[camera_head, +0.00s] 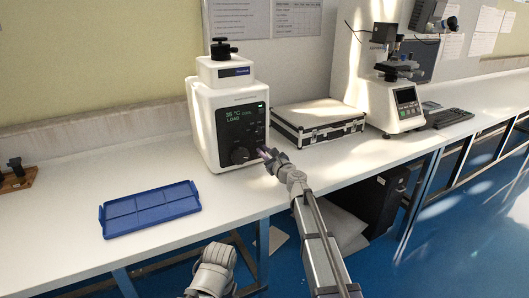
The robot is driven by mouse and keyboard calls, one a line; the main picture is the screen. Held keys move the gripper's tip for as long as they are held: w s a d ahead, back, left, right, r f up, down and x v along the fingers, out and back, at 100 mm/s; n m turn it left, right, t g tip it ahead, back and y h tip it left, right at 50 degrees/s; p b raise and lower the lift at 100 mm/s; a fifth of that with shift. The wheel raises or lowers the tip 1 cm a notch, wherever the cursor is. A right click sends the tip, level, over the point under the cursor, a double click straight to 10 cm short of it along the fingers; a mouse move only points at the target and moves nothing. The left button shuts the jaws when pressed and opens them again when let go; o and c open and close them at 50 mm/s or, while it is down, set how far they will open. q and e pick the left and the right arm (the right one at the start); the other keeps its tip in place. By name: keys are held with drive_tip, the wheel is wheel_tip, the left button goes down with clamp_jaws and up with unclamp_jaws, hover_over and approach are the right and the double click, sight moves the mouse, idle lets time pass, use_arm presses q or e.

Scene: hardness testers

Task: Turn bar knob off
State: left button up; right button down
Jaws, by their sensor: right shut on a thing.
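The white tester (211,125) stands on the bench left of centre. Its dark front panel shows a green display (238,116) reading about 35 °C with the word LOAD. A dark round bar knob (240,155) sits low on the panel. My right gripper (265,154) reaches up from the lower right to the panel's lower right side, beside the large knob. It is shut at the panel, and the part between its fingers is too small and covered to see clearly. My left arm (214,268) shows at the bottom edge; its gripper's fingers are not visible.
A blue divided tray (150,208) lies on the bench at the left front. A silver-edged case (318,122) lies right of the tester, near my right gripper. A second tester (393,105) and a keyboard (452,117) stand farther right. The bench between tray and tester is clear.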

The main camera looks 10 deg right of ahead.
drive_tip(key=n, duration=0.3)
drive_tip(key=shift+a+f+n, duration=0.1)
drive_tip(key=shift+a+n, duration=0.05)
drive_tip(key=shift+n, duration=0.25)
drive_tip(key=n, duration=0.3)
drive_tip(key=shift+s+a+f+n, duration=0.1)
drive_tip(key=shift+f+n, duration=0.05)
drive_tip(key=shift+n, duration=0.15)
drive_tip(key=n, duration=0.4)
drive_tip(key=n+b, duration=0.1)
drive_tip(key=n, duration=0.1)
drive_tip(key=shift+a+f+n, duration=0.1)
drive_tip(key=shift+f+n, duration=0.15)
drive_tip(key=shift+n, duration=0.05)
drive_tip(key=c, duration=0.8)
unclamp_jaws()
drive_tip(key=shift+c, duration=0.2)
drive_tip(key=v, duration=0.8)
